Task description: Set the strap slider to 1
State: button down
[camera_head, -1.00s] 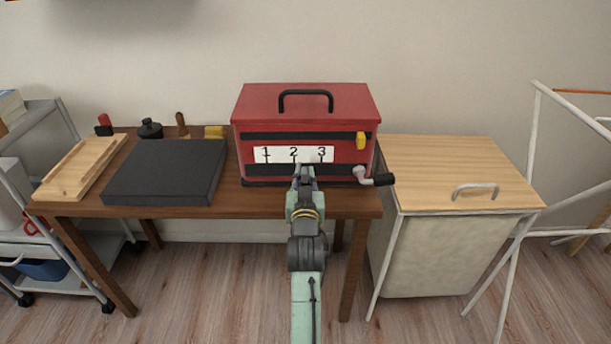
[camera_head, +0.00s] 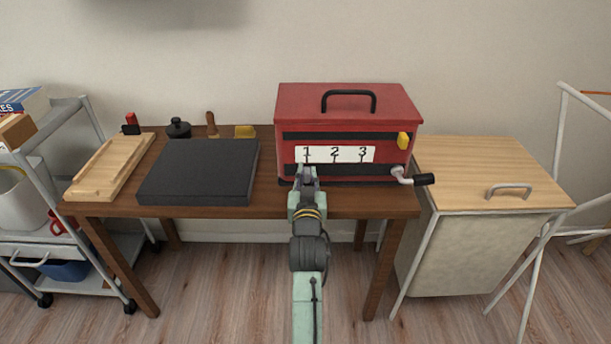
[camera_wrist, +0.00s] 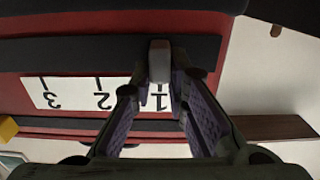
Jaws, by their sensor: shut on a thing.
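The red box (camera_head: 348,103) stands on the wooden table and has a white scale (camera_head: 320,155) marked 1, 2, 3 between two dark straps. The strap slider (camera_wrist: 159,60) is a small grey knob on the lower dark strap (camera_wrist: 90,58); the wrist view shows it upside down. The knob lines up with the 1 mark. My gripper (camera_head: 308,170) is at the box front below the 1. In the wrist view its fingers (camera_wrist: 160,75) are closed about the knob. In the head view my gripper hides the knob.
A yellow knob (camera_head: 403,141) sits at the right of the upper strap. A crank (camera_head: 412,178) sticks out at the box's lower right. A dark flat slab (camera_head: 200,172) and a wooden tray (camera_head: 110,165) lie to the left. A wood-topped hamper (camera_head: 480,170) stands right.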

jog(key=shift+a, duration=0.3)
jog(key=c, duration=1.6)
grip_release()
jog(key=shift+o, duration=0.2)
jog(key=shift+s+d, duration=0.1)
jog(key=shift+s, duration=0.35)
jog(key=s, duration=1.1)
jog(key=shift+r, duration=0.1)
